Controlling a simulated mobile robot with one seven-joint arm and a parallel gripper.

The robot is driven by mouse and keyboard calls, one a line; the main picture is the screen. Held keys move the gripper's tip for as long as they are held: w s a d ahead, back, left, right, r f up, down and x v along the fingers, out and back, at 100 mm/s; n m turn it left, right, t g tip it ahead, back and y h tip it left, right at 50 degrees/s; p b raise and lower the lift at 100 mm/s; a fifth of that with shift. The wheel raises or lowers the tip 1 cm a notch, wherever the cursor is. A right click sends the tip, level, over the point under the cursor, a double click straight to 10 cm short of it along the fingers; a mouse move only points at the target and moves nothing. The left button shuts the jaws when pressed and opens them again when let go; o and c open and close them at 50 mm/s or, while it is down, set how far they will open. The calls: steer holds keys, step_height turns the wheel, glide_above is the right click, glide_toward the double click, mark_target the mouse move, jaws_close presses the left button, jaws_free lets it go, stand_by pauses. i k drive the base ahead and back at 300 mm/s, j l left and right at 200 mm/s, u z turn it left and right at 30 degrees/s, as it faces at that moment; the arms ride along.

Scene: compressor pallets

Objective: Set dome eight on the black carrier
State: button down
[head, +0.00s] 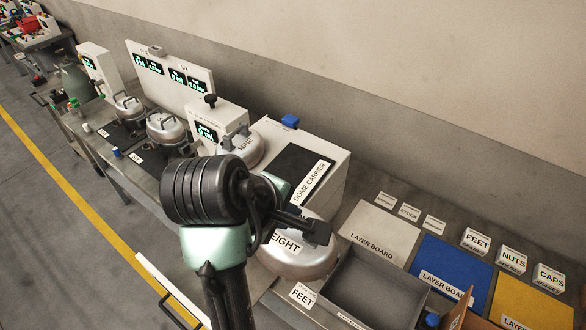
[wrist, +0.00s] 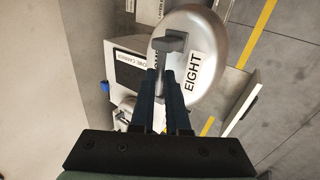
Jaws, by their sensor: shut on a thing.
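Dome eight (head: 308,266) is a silver dome with a white label reading EIGHT; it also shows in the wrist view (wrist: 221,55). My gripper (head: 312,230) is shut on the handle at the dome's top, and its two fingers (wrist: 172,70) reach to that handle in the wrist view. The black carrier (head: 293,164) is a flat black surface with a DOME CARRIER label, on a white unit behind the dome. It is bare where I see it, and my arm hides part of its near side. The carrier also shows left of the fingers in the wrist view (wrist: 128,70).
Dome nine (head: 245,153) sits left of the carrier, by a white display unit (head: 209,117). Two more silver domes stand farther left. A grey open bin (head: 375,290) and layer boards (head: 380,232) lie to the right. A blue object (head: 290,120) stands behind the carrier.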

mark_target(293, 173)
steer(key=i, duration=0.95)
